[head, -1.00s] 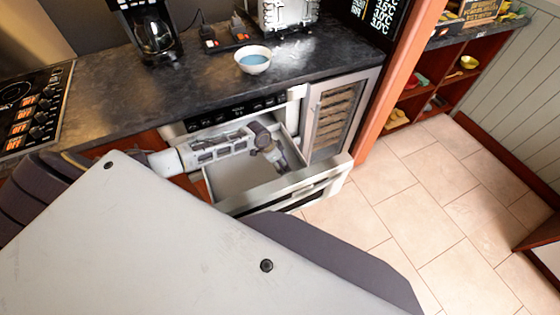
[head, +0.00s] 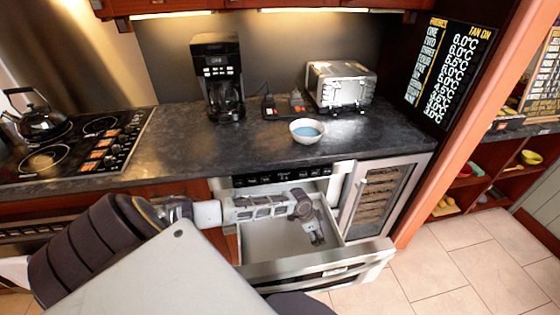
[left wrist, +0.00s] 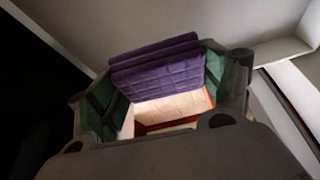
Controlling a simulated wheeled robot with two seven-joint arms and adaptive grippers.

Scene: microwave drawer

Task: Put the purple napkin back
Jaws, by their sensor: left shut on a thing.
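The purple napkin (left wrist: 158,66) shows in the left wrist view as a folded, quilted stack between the green finger pads of my left gripper (left wrist: 160,82). That gripper is shut on it. In the head view my left gripper (head: 317,233) points down inside the open microwave drawer (head: 275,240). I cannot make out the napkin in the head view. My right gripper is not in view.
A white bowl with blue contents (head: 306,131) stands on the dark counter (head: 190,150) above the drawer. A coffee maker (head: 220,80), toaster (head: 341,86) and cooktop (head: 85,145) are also there. A glass-fronted cooler (head: 377,205) adjoins the drawer. Tiled floor (head: 445,265) is clear at right.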

